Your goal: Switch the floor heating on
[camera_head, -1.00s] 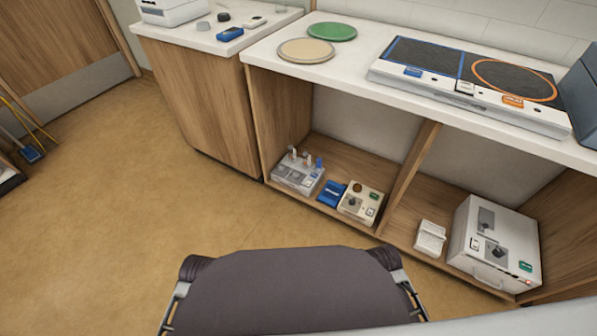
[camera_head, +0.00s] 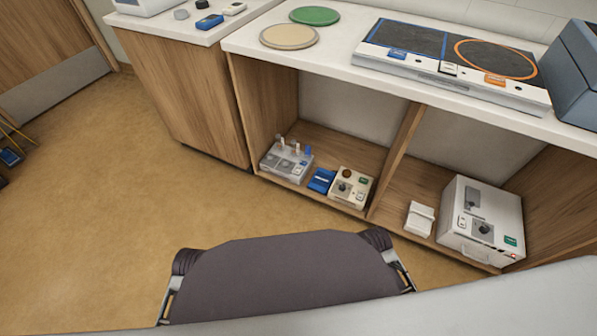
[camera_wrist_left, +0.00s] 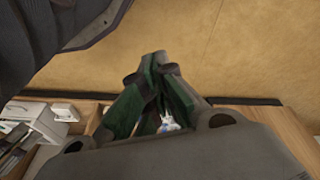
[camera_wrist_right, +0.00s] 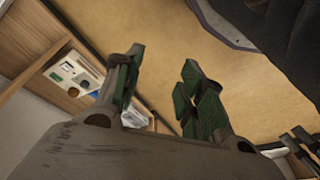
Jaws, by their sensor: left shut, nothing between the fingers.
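No label reading floor heating is legible, so I cannot tell which device controls it. On the low shelf stand a large white box (camera_head: 482,222) with a lever, a switch, a dial, a green label and a small red light, and a small beige box (camera_head: 350,187) with a dark dial and a green label. A grey box (camera_head: 286,160) with upright pegs stands left of them. My left gripper (camera_wrist_left: 157,62) is shut and empty, its fingertips together. My right gripper (camera_wrist_right: 162,60) is open and empty, its fingers apart. Neither gripper shows in the head view.
A blue item (camera_head: 321,181) and a small white block (camera_head: 419,218) also lie on the low shelf. A wooden divider (camera_head: 396,160) splits it. The counter above holds a two-zone panel (camera_head: 450,67), a green disc and a beige disc. Open floor (camera_head: 130,220) lies left.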

